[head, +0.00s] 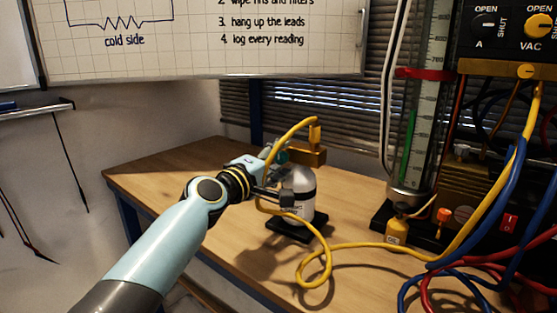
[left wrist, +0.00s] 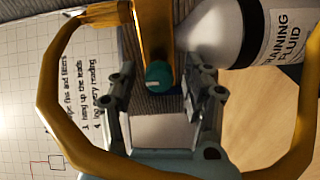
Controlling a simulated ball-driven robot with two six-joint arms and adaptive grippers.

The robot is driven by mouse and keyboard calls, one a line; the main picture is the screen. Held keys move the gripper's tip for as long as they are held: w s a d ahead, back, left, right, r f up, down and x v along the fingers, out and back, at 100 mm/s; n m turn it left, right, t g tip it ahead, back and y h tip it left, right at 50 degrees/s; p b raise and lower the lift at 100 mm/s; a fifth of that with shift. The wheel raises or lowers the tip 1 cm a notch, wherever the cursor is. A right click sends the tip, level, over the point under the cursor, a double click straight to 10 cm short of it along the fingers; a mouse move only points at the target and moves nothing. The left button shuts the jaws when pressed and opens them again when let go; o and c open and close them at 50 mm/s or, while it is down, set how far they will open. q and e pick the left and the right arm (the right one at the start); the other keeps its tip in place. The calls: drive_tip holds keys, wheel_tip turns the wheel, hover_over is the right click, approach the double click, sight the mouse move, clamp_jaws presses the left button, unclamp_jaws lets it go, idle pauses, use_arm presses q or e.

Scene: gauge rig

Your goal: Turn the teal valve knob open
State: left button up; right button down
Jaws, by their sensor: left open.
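The teal valve knob (left wrist: 158,75) sits on a brass block (left wrist: 153,30) beside the neck of a silver bottle (left wrist: 215,35) labelled as training fluid. In the head view only a bit of the knob (head: 283,157) shows past my gripper; the brass block (head: 308,153) tops the upright bottle (head: 301,187). My left gripper (head: 272,160) is at the knob's side of the block. In the left wrist view my open left gripper (left wrist: 156,94) has one finger on each side of the knob, with gaps showing. I cannot tell if the knob is fully between the tips.
A yellow hose (head: 313,285) loops from the block past my gripper and over the wooden table (head: 160,170). A gauge rig with a glass tube (head: 412,125), a small yellow bottle (head: 397,230) and red and blue leads (head: 440,270) stand right. The table's left part is clear.

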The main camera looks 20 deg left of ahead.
use_arm(q)
drive_tip(key=v, duration=1.2)
